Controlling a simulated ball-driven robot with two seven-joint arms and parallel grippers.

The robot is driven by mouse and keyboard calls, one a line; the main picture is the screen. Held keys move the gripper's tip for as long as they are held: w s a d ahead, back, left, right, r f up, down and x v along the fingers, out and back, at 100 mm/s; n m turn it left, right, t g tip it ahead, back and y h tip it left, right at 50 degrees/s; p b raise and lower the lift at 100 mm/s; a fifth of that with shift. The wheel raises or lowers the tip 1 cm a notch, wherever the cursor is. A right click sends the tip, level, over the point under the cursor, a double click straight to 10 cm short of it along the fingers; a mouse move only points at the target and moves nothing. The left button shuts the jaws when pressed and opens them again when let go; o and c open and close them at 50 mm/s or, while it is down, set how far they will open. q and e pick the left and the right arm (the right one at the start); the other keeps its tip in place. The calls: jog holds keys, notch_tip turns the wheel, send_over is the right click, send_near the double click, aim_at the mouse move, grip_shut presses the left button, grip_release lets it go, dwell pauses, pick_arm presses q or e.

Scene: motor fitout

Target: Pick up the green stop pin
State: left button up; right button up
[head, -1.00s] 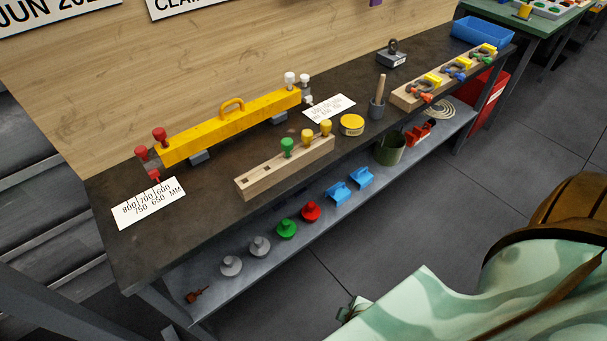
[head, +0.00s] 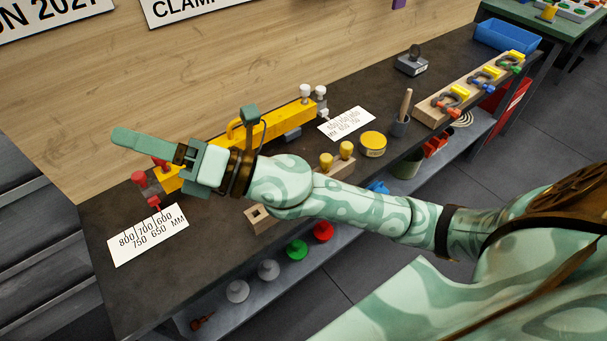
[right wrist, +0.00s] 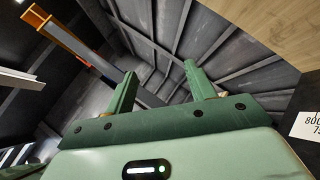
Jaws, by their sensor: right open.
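The green stop pin is not visible now; my right arm covers the part of the wooden block (head: 262,221) where a green pin stood earlier. Two yellow pins (head: 326,161) still show upright at the block's far end. My right gripper (head: 165,152) is open and empty, raised over the near left end of the bench, in front of the yellow beam (head: 285,121). In the right wrist view its two fingers (right wrist: 165,90) stand apart with nothing between them. My left gripper is not in view.
Green (head: 297,250), red and grey knobs sit on the lower shelf.

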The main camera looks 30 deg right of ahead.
jog(key=s+a+f+n+g+h, duration=0.25)
jog(key=f+n+g, duration=0.45)
jog(key=n+g, duration=0.75)
jog(key=w+d+f+n+h, duration=0.1)
jog(key=d+f+n+h, duration=0.3)
jog(key=f, duration=0.1)
jog(key=w+d+h, duration=0.3)
jog(key=d+h, duration=0.3)
jog(key=d, duration=0.7)
jog(key=w+d+h, duration=0.3)
jog(key=d+h, duration=0.3)
jog(key=d, duration=0.6)
jog(key=shift+t, duration=0.35)
jog(key=f, duration=0.3)
jog(key=f+b, duration=0.1)
jog(key=f, duration=0.2)
jog(key=f+b, duration=0.1)
jog(key=f, duration=0.2)
jog(key=shift+d+f, duration=0.2)
jog(key=shift+d, duration=0.2)
jog(key=f+b, duration=0.1)
jog(key=f, duration=0.5)
jog(key=shift+a, duration=0.2)
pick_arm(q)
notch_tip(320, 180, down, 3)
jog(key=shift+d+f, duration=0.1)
